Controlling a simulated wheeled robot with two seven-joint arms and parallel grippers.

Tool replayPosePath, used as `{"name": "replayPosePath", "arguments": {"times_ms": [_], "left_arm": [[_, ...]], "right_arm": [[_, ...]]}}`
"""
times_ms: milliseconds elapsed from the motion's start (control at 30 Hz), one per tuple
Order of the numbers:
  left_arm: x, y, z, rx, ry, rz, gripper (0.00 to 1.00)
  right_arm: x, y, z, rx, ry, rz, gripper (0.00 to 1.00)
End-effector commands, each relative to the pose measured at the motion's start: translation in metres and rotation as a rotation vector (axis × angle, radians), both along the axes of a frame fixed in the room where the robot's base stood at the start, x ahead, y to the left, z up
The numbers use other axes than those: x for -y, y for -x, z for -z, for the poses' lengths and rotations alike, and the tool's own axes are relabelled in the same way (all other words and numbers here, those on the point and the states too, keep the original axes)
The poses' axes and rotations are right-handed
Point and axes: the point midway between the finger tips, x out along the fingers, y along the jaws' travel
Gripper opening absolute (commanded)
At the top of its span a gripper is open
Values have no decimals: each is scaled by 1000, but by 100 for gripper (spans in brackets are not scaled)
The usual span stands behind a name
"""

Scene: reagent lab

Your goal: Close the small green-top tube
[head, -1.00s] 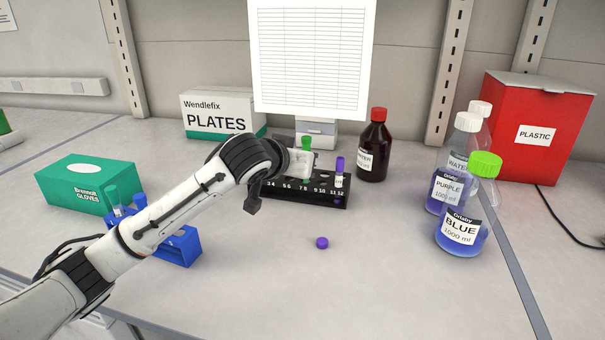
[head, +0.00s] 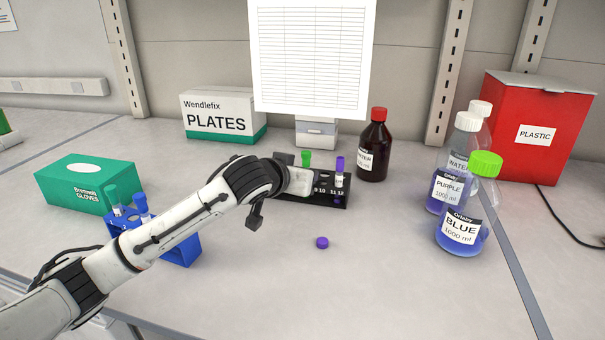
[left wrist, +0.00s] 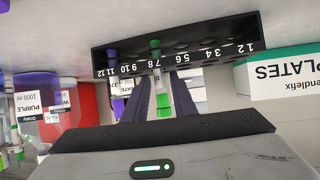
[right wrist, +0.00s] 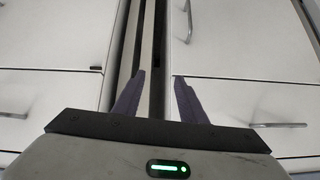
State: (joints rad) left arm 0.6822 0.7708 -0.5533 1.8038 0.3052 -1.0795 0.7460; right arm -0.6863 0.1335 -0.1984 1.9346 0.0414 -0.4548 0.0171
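A green cap (head: 306,158) shows just above my left gripper (head: 301,180) at the black tube rack (head: 345,200). The small green tube (left wrist: 155,48) stands in the rack near numbers 7 and 8 in the left wrist view. My left gripper's fingers (left wrist: 168,88) are close together around the cap, with a narrow gap between them. The hand hides the join of cap and tube in the head view, and I cannot tell whether they touch. My right gripper (right wrist: 160,80) is open and empty in front of white cabinets.
A purple-capped tube (head: 340,165) stands in the rack's right end. A loose purple cap (head: 322,242) lies in front. A brown bottle (head: 373,150) stands behind right; a blue rack (head: 182,250) is by my left arm.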

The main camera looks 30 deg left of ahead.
Motion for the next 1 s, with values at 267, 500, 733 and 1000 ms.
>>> {"name": "replayPosePath", "arguments": {"times_ms": [267,500,733,1000], "left_arm": [[0,0,-1,1,0,0,30],[1,13,-10,3,-1,0,30],[5,56,-31,3,-3,1,30],[9,97,-51,2,-1,0,30]], "right_arm": [[0,1,1,-4,1,0,38],[1,2,2,-5,1,1,38],[1,2,2,-5,1,1,38],[1,1,2,-5,2,2,38]]}}
